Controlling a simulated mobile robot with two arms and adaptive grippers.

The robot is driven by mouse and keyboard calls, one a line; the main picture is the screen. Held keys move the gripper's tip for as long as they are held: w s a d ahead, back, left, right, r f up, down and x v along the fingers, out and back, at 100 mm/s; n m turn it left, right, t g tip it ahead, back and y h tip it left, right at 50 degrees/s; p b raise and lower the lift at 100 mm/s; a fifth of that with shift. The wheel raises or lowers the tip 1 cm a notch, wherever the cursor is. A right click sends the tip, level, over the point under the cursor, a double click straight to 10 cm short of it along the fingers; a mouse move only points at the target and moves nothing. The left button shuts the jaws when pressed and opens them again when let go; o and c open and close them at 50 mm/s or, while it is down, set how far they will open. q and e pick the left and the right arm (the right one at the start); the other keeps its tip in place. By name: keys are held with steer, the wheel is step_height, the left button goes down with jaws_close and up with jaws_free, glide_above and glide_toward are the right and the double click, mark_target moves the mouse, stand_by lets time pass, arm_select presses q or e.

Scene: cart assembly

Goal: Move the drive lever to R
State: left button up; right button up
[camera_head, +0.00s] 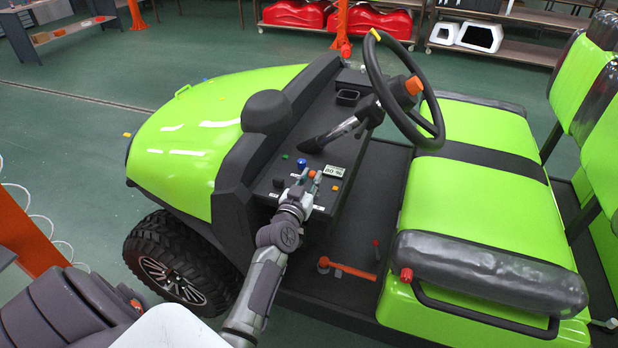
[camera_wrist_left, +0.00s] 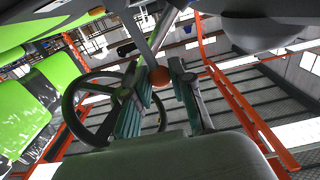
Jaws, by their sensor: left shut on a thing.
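My left gripper (camera_head: 310,181) is at the lower part of the cart's black dashboard. It is shut on the drive lever (camera_head: 312,173), whose small orange-red knob shows between the fingers. In the left wrist view the round orange knob (camera_wrist_left: 160,76) sits between the tips of the two fingers of my left gripper (camera_wrist_left: 158,84). The lever's shaft is largely hidden, and I cannot read its position. My right gripper is not in view.
Beside the gripper are a display reading 80 % (camera_head: 333,171), a blue knob (camera_head: 302,163) and small buttons. The steering wheel (camera_head: 434,128) stands above and to the right. A floor lever (camera_head: 350,270) and green seats (camera_head: 480,200) lie to the right.

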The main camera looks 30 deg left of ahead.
arm_select(q)
steer(key=shift+w+d+p, duration=0.2)
steer(key=shift+d+p, duration=0.15)
steer(key=shift+d, duration=0.7)
steer(key=shift+w+d+f, duration=0.15)
steer(key=shift+d+f, duration=0.05)
steer(key=shift+d, duration=0.35)
steer(key=shift+w+d+f, duration=0.15)
steer(key=shift+d, duration=0.35)
steer(key=o, duration=0.9)
